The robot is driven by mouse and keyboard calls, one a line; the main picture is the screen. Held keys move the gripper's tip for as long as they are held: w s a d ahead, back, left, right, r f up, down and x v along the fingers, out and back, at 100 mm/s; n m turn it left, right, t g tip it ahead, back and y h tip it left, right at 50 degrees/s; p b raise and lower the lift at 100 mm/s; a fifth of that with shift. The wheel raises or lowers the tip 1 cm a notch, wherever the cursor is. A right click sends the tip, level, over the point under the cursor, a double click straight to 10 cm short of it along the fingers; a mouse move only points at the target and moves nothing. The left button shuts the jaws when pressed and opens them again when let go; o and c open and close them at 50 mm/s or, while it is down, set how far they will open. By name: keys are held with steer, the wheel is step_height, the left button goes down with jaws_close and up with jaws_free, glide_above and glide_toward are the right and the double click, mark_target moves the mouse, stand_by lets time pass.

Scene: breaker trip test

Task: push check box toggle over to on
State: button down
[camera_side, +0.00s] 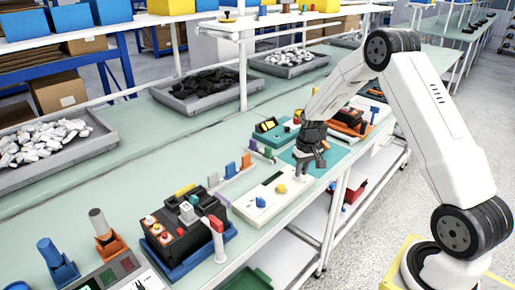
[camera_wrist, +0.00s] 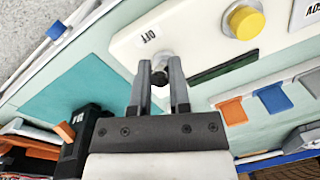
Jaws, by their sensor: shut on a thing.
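The check box is a cream-white panel (camera_side: 257,213) on the bench in the side view, and it fills the upper part of the wrist view (camera_wrist: 200,40). It has a yellow knob (camera_wrist: 246,22) and an OFF label (camera_wrist: 148,37). The toggle (camera_wrist: 160,77) stands near the OFF label, with a dark tip showing between my fingers. My gripper (camera_side: 306,168) is low over the box's far right end. In the wrist view my gripper (camera_wrist: 161,72) is shut on the toggle. The side view hides the toggle behind the fingers.
A black breaker unit (camera_side: 180,243) with coloured buttons stands left of the box. A teal mat (camera_side: 335,157) lies beyond it, with a teal device (camera_side: 271,130) behind. Blue and orange clips (camera_side: 231,170) stand along the back. The bench's front edge is close.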

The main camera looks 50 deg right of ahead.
mark_target(293, 176)
steer(key=shift+w+g, duration=0.25)
steer(key=shift+g, duration=0.25)
steer(key=shift+w+r+g, duration=0.1)
steer(key=shift+w+g, duration=0.3)
steer(key=shift+g, duration=0.6)
steer(key=shift+w+r+g, duration=0.1)
steer(key=shift+w+g, duration=0.3)
steer(key=shift+g, duration=0.6)
steer(key=shift+w+f+g, duration=0.1)
steer(key=shift+w+g, duration=0.15)
steer(key=shift+g, duration=0.45)
steer(key=shift+w+f+g, duration=0.1)
steer(key=shift+w+g, duration=0.1)
steer(key=shift+g, duration=0.5)
steer(key=shift+w+a+f+m+g, duration=0.1)
steer(key=shift+w+m+g, duration=0.25)
steer(key=shift+g, duration=0.85)
steer(key=c, duration=0.6)
jaws_free()
